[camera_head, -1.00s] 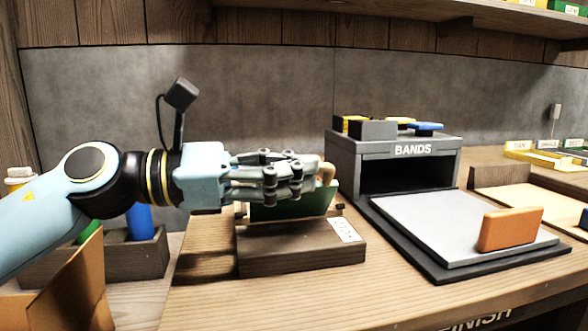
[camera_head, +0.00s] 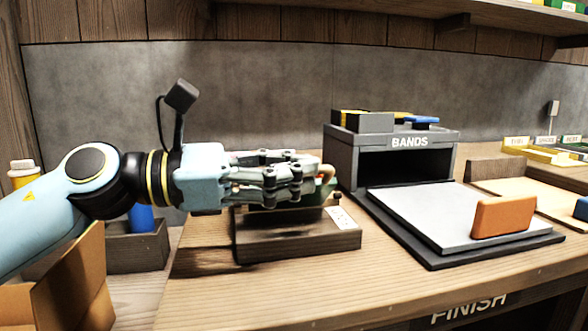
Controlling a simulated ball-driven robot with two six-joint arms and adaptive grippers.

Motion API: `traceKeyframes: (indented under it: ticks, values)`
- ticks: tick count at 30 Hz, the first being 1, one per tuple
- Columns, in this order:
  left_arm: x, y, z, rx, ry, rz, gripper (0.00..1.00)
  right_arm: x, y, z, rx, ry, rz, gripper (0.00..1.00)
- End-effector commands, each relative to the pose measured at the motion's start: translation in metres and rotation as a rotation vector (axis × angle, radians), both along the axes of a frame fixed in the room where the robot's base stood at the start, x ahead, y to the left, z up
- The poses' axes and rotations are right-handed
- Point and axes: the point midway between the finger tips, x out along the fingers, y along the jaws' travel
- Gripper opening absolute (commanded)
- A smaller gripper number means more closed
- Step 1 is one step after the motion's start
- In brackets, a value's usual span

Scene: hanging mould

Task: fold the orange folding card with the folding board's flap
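The folding board (camera_head: 300,242) is a low dark wooden block with a small white label, on the left part of the bench. Its green flap (camera_head: 327,188) shows only partly, low behind and under my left gripper. A tan rounded knob (camera_head: 328,172) stands at the fingertips. My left gripper (camera_head: 312,173) reaches in from the left over the board, its jointed fingers close together; whether they grip anything is unclear. My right gripper is out of view.
An upright orange piece (camera_head: 504,216) stands on the grey plate (camera_head: 425,215) at right. The grey BANDS box (camera_head: 392,148) is behind it. A cardboard box (camera_head: 75,285) stands at lower left. The bench front (camera_head: 270,300) is clear.

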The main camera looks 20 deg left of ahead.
Motion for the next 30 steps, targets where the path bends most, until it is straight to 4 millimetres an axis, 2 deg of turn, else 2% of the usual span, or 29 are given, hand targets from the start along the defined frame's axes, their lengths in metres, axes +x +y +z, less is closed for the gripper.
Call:
traceKeyframes:
  ticks: [3, 14, 17, 24, 30]
  values:
    - [-0.001, -0.001, 0.002, -0.002, -0.003, -0.005, 0.33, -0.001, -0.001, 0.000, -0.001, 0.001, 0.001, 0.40]
    - [-0.002, -0.002, 0.006, -0.002, -0.005, -0.008, 0.33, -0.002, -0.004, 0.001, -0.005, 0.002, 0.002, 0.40]
    - [-0.002, -0.002, 0.016, -0.001, -0.007, -0.009, 0.33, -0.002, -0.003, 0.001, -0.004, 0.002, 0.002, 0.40]
    - [0.000, -0.001, 0.064, 0.002, -0.007, -0.007, 0.33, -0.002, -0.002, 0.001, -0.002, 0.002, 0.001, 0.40]
    - [0.002, 0.000, 0.092, 0.001, -0.002, -0.003, 0.33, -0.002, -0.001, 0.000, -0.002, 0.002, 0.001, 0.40]
